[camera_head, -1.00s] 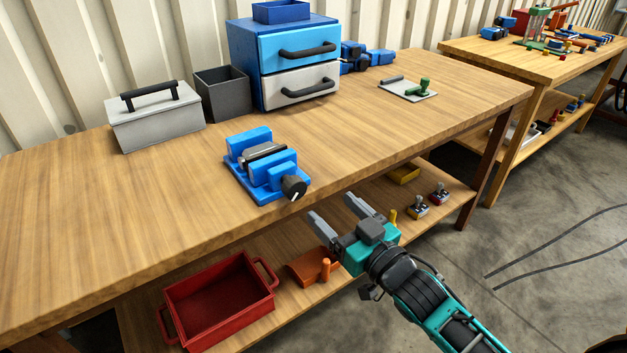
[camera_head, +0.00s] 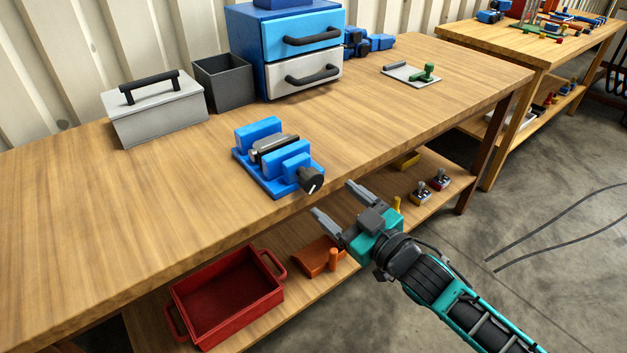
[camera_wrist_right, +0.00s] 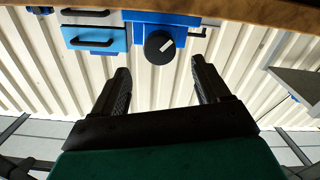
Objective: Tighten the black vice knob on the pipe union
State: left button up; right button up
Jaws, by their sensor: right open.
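The blue vice (camera_head: 290,167) sits on the wooden workbench near its front edge, with a grey pipe piece, the union, (camera_head: 270,147) between its jaws. Its black knob (camera_head: 311,180) with a white mark faces the front edge. My right gripper (camera_head: 336,201) is open and empty, just off the bench edge, in front of and a little below the knob, not touching it. In the right wrist view the knob (camera_wrist_right: 159,47) shows ahead, centred between the spread fingertips (camera_wrist_right: 160,72). My left gripper is out of view.
On the bench stand a grey toolbox (camera_head: 155,112), a dark open bin (camera_head: 223,84), a drawer unit (camera_head: 305,76) and a plate with a green handle (camera_head: 424,74). A red tray (camera_head: 227,300) and orange block (camera_head: 319,258) lie on the lower shelf. The bench's left front is clear.

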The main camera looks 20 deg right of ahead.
aim_at(315, 184)
jog(key=x, duration=0.8)
jog(key=shift+w+a, duration=0.1)
jog(key=c, duration=1)
jog(key=shift+m+p, duration=0.45)
jog(key=shift+m, duration=0.05)
jog(key=shift+c, duration=0.2)
jog(key=o, duration=1)
jog(key=shift+o, duration=0.2)
